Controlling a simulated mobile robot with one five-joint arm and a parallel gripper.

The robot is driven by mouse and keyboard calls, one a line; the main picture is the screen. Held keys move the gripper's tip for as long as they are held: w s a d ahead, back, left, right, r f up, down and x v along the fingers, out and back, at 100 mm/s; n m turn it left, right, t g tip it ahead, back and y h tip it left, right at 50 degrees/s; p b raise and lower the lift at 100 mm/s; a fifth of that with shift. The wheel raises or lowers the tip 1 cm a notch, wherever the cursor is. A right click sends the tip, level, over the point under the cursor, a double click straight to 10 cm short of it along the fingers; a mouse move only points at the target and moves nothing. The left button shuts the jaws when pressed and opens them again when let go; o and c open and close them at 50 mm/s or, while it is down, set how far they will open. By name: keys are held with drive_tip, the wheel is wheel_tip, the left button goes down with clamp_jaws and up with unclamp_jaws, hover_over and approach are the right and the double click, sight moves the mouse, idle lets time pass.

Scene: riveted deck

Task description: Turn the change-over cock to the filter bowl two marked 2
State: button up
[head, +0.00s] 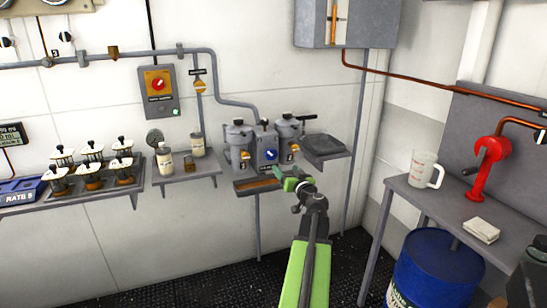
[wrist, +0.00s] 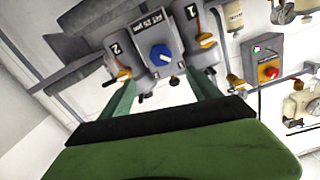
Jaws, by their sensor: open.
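The change-over cock is a blue knob (head: 270,154) on a grey block between two filter bowls on the wall. The wrist view is roughly upside down; there the blue knob (wrist: 160,55) sits between bowl two (wrist: 118,44) marked 2, at left, and bowl one (wrist: 203,22) marked 1, at right. In the head view, bowl one (head: 239,142) is left and bowl two (head: 288,135) right. The knob's pointing direction is unclear. My gripper (head: 291,179) is open and empty, below and in front of the knob. Its two green fingers (wrist: 162,90) are apart, not touching the knob.
Each bowl has a small orange-handled tap. A brown-topped tray (head: 258,186) lies below the bowls. A dark shelf (head: 324,146) is at their right. A control box with a red knob (head: 158,86) hangs left. A bench with a jug (head: 424,168) stands right.

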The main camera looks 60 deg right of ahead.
sight(273, 154)
drive_tip(key=x, duration=1.5)
drive_tip(key=shift+w, duration=0.15)
